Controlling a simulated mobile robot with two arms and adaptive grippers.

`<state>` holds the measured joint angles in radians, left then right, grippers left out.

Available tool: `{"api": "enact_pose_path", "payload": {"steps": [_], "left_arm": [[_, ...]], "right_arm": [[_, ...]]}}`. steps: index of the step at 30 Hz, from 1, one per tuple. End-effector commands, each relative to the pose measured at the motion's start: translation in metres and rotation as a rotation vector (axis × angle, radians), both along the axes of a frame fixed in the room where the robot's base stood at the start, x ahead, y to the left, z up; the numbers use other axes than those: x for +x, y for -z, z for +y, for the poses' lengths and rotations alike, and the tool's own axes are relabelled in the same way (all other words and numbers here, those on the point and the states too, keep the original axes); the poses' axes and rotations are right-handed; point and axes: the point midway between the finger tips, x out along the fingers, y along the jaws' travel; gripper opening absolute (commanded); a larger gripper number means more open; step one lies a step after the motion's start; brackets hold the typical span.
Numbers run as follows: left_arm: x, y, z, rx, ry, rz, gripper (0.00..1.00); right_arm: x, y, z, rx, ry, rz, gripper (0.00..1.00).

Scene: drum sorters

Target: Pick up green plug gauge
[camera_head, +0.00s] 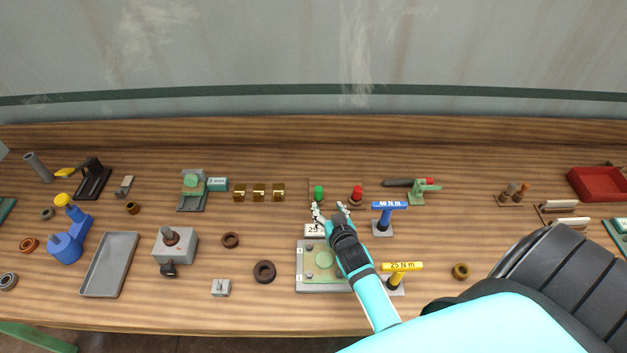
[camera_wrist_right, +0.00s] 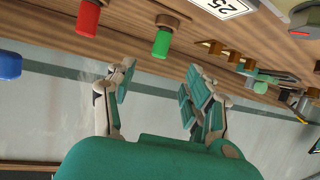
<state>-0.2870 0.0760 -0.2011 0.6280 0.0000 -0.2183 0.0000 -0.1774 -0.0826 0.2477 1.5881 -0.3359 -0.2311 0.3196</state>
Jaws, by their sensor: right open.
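The green plug gauge (camera_head: 319,191) stands on the wooden workbench in the head view, left of a red plug gauge (camera_head: 357,191). My right gripper (camera_head: 330,209) is open and empty, just in front of the two gauges. In the right wrist view the green gauge (camera_wrist_right: 161,42) shows beyond the open fingers (camera_wrist_right: 155,85), roughly between them and apart from them. The red gauge (camera_wrist_right: 88,18) is to the left there. My left gripper is out of view.
A blue 40 N m tool (camera_head: 384,221) stands to the right. Brass blocks (camera_head: 259,194) sit to the left. Bare wood lies behind the gauges.

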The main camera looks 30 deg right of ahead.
Motion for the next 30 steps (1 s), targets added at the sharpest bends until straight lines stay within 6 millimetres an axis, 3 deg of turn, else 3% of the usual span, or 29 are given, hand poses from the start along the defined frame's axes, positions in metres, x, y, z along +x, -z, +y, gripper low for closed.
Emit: {"api": "enact_pose_path", "payload": {"steps": [6, 12, 16, 20, 24, 30], "left_arm": [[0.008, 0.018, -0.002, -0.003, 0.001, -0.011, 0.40], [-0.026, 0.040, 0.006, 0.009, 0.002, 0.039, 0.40], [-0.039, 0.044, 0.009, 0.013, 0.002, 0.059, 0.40], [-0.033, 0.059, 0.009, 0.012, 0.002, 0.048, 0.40], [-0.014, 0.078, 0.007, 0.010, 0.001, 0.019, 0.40], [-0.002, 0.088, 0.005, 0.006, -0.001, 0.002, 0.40]], "right_arm": [[0.021, 0.014, -0.007, -0.002, -0.001, -0.006, 0.53], [0.047, 0.025, -0.015, -0.001, -0.002, -0.005, 0.53], [0.054, 0.027, -0.018, 0.000, -0.001, -0.003, 0.53], [0.067, 0.035, -0.022, -0.002, -0.001, -0.006, 0.53], [0.088, 0.046, -0.029, -0.002, -0.001, -0.006, 0.53], [0.104, 0.049, -0.035, -0.001, -0.001, -0.003, 0.53]]}}
